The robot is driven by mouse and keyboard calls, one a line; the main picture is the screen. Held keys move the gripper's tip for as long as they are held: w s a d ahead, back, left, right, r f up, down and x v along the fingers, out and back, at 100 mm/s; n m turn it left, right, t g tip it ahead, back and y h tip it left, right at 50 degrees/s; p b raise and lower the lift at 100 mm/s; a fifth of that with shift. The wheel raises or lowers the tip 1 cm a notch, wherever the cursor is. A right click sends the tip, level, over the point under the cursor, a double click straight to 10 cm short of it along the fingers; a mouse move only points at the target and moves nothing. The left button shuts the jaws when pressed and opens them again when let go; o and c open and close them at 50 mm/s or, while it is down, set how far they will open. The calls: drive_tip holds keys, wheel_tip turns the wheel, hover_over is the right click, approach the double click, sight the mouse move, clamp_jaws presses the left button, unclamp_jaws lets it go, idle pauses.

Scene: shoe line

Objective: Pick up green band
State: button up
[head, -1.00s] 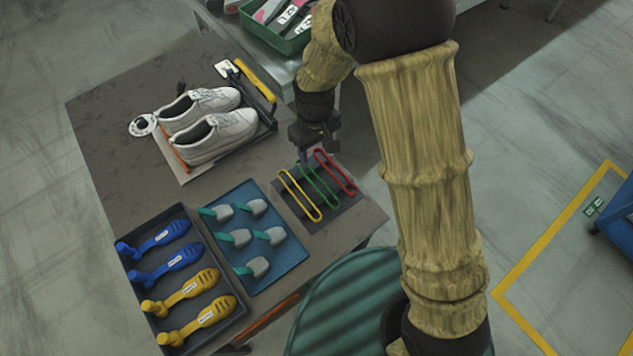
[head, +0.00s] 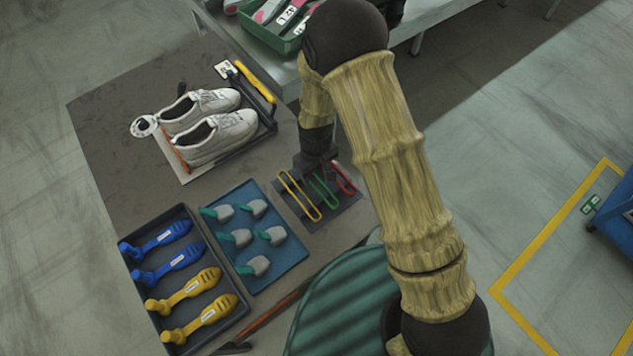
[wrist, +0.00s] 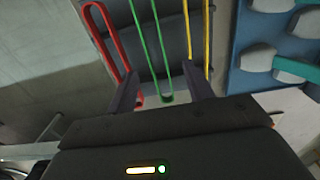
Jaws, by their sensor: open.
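The green band (head: 323,190) is a long thin loop on a dark mat (head: 345,205), between a yellow band (head: 299,196) and a red band (head: 344,181). My gripper (head: 314,175) is over the far end of the bands and hides part of the green and red ones. In the wrist view the green band (wrist: 158,45) runs toward the gap between my fingers (wrist: 160,92). The red band (wrist: 105,40) reaches the left finger and the yellow band (wrist: 206,35) the right finger. The fingers are apart with nothing gripped; contact with the bands cannot be told.
A blue tray (head: 266,283) of grey-and-teal pieces is left of the mat. A dark tray (head: 196,346) holds blue and yellow shoe-shaped pieces. White shoes (head: 215,135) stand farther back on the table. A green bin (head: 288,45) is on a grey bench behind.

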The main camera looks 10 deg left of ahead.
drive_tip(key=shift+f, duration=0.1)
drive_tip(key=shift+w+f+p, duration=0.2)
drive_tip(key=shift+f+p, duration=0.25)
drive_tip(key=shift+f, duration=0.8)
drive_tip(key=shift+w+f+p, duration=0.15)
drive_tip(key=shift+f+p, duration=0.3)
drive_tip(key=shift+f, duration=0.8)
drive_tip(key=shift+c, duration=0.4)
drive_tip(key=c, duration=1)
